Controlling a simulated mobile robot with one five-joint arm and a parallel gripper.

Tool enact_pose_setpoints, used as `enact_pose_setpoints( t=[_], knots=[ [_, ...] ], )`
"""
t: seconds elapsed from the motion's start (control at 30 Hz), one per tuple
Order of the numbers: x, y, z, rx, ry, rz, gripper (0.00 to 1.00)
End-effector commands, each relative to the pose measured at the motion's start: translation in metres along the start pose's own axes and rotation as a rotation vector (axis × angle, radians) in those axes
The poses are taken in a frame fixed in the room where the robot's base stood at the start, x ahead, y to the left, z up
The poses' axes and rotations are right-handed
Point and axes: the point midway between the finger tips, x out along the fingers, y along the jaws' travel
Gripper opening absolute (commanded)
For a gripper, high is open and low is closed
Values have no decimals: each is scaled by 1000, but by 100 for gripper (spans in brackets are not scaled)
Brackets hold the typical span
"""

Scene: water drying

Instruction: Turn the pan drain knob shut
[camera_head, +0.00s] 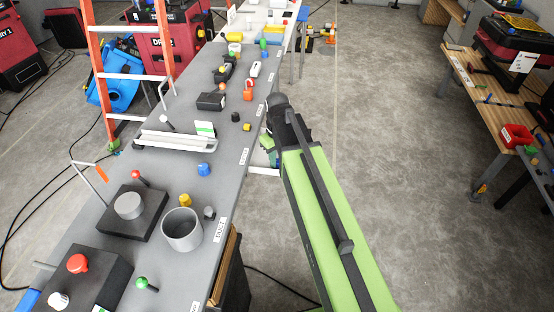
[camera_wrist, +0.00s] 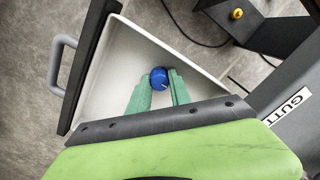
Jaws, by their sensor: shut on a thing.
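The drain knob (camera_wrist: 160,76) is round and blue, with a white mark on its face, and shows in the wrist view. It sits inside a white pan (camera_wrist: 112,85) with a grey side handle. My gripper (camera_wrist: 161,88) has its two teal fingers shut on the knob, one on each side. In the head view my gripper (camera_head: 268,146) reaches below the right edge of the long grey bench, and the knob is hidden there. A small strip of the white pan (camera_head: 263,171) shows under the bench edge.
The grey bench (camera_head: 222,143) carries several knobs, a grey cup (camera_head: 182,230) and dark boxes. An orange ladder (camera_head: 98,60) stands behind it. A wooden workbench (camera_head: 478,95) is at the far right. The floor between is clear. A label (camera_wrist: 288,105) is near the pan in the wrist view.

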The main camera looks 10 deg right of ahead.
Motion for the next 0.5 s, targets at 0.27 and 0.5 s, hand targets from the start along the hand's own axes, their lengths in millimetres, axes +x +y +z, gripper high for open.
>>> enact_pose_setpoints(
  t=[0.27,0.5],
  knots=[
    [0,-2,1,-13,-3,-2,0],
    [0,-2,0,-12,-3,-3,31]
  ],
)
